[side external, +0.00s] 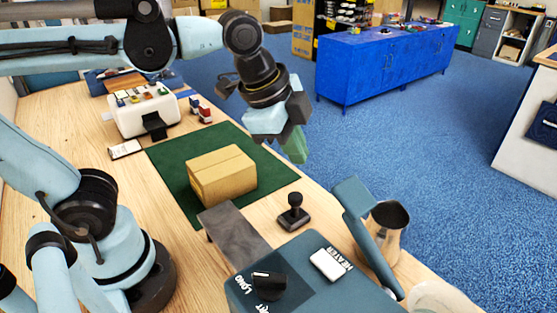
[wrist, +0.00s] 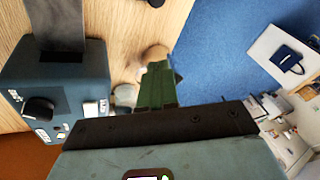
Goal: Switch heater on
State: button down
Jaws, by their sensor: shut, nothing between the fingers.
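A dark teal machine (side external: 290,250) stands at the near end of the bench in the side external view. On its top is a white switch (side external: 328,264) beside the word HEATER. A black knob (side external: 268,286) beside the word LONG is left of the switch. In the wrist view the machine (wrist: 70,75) is at the left, with the white switch (wrist: 91,109) and the knob (wrist: 38,110) showing. My gripper (side external: 297,148) is in the air beyond the carton, well away from the switch. Its green fingers (wrist: 158,75) are shut and empty. I cannot tell which way the switch is set.
A closed carton (side external: 222,176) sits on a green mat (side external: 180,158). A black-handled stamp (side external: 293,212) stands between the mat and machine. A white device (side external: 145,112) is at the far left.

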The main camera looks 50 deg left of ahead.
jog(key=s+d+r+m+g, duration=0.25)
jog(key=d+r+m, duration=0.35)
jog(key=d+m, duration=0.45)
notch_tip(320, 180, up, 4)
jog(key=m+g+y, duration=0.1)
jog(key=m+g, duration=0.1)
jog(key=m, duration=1.1)
send_over(332, 270)
jog(key=shift+d, duration=0.1)
notch_tip(332, 270, down, 14)
jog(key=shift+f, duration=0.15)
